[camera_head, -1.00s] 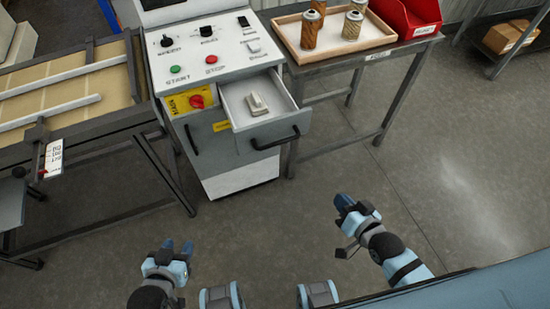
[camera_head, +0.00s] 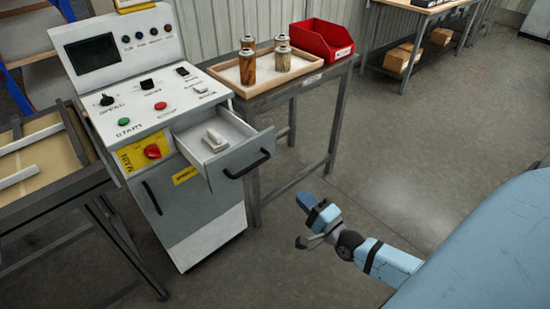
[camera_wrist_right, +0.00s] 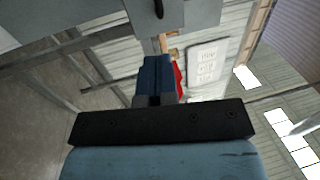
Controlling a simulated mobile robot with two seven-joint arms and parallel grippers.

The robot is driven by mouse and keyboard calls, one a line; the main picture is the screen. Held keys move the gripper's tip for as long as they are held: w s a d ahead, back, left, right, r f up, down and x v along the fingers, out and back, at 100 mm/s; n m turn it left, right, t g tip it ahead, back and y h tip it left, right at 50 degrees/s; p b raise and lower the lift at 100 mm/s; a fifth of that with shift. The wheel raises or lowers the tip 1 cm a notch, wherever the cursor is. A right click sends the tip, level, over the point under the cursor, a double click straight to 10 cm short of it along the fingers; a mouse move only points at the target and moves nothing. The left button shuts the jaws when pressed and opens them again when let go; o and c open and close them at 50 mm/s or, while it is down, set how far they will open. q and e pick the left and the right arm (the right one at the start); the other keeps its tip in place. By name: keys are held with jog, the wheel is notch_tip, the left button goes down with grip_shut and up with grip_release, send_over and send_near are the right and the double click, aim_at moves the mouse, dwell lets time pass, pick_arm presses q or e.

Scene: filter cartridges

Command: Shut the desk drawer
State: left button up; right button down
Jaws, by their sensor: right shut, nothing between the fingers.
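The desk drawer (camera_head: 226,167) stands pulled out from the grey control desk (camera_head: 190,215), with a black bar handle (camera_head: 247,166) on its front. A small pale object (camera_head: 214,140) lies inside it. My right gripper (camera_head: 307,202) is in front of the desk, to the right of and lower in the picture than the drawer, apart from the handle. Its blue fingers are shut with nothing between them; they also show in the right wrist view (camera_wrist_right: 157,78). My left gripper is out of view.
A side table (camera_head: 297,88) right of the desk carries a wooden tray (camera_head: 232,80) with several cartridges (camera_head: 247,68) and a red bin (camera_head: 320,40). A conveyor-like bench (camera_head: 75,185) stands at the left. The floor (camera_head: 400,150) at the right is open.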

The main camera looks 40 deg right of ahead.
jog(key=d+x, duration=0.1)
jog(key=x, duration=1.2)
jog(key=shift+w+a, duration=0.35)
jog(key=shift+a, duration=0.1)
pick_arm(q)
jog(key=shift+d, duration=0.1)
pick_arm(e)
jog(key=shift+w, duration=0.1)
